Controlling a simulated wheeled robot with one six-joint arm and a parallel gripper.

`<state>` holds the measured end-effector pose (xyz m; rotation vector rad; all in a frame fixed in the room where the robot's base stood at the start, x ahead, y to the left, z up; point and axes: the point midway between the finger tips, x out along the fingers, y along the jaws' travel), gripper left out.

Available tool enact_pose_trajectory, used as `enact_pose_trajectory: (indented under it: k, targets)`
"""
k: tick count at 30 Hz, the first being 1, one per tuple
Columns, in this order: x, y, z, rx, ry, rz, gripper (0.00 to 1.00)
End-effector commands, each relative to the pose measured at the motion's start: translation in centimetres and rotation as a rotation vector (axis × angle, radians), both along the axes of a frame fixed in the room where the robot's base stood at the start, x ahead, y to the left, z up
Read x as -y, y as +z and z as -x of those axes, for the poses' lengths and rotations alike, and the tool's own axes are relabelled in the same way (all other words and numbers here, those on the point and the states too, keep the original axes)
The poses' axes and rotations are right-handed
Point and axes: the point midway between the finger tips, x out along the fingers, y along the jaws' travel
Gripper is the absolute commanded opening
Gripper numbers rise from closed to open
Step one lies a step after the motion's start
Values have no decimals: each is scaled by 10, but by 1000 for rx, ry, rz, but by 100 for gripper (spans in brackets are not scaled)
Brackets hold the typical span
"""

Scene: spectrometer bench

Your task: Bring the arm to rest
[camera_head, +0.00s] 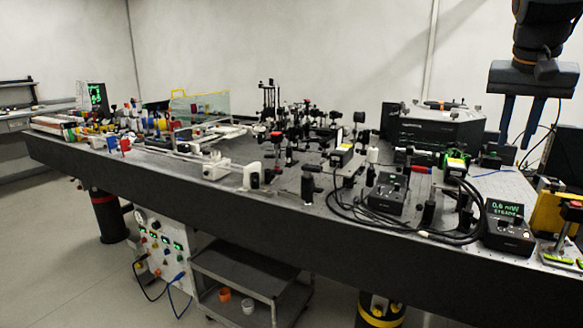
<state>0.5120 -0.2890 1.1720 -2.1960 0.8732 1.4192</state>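My gripper (519,144) hangs down at the upper right of the head view, over the right end of the optical bench (200,190). Its two blue-grey fingers are spread apart with nothing seen between them, so it is open and empty. The fingertips appear above the bench top, near small dark parts at the back right. How far they are above the surface cannot be told. The upper part of my arm (541,30) runs out of the top of the picture.
Optical mounts crowd the bench middle. A dark box (436,127) stands left of my gripper. A display unit (508,228) and a yellow block (551,213) stand at the right front. Black cables (400,228) loop near the front edge. A grey cart (250,272) is below; floor at left is clear.

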Motion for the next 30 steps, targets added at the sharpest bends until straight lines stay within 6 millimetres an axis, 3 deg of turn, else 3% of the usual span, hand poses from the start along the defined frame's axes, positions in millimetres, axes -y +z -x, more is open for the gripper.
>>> enact_pose_trajectory:
  k: [11, 20, 25, 30]
  targets:
    - [-49, -50, -9, -53, 117, -36, 23]
    - [-117, -120, -2, -135, 274, -83, 23]
    - [-186, -186, 28, -223, 431, -125, 23]
    - [-251, -248, 83, -320, 597, -161, 23]
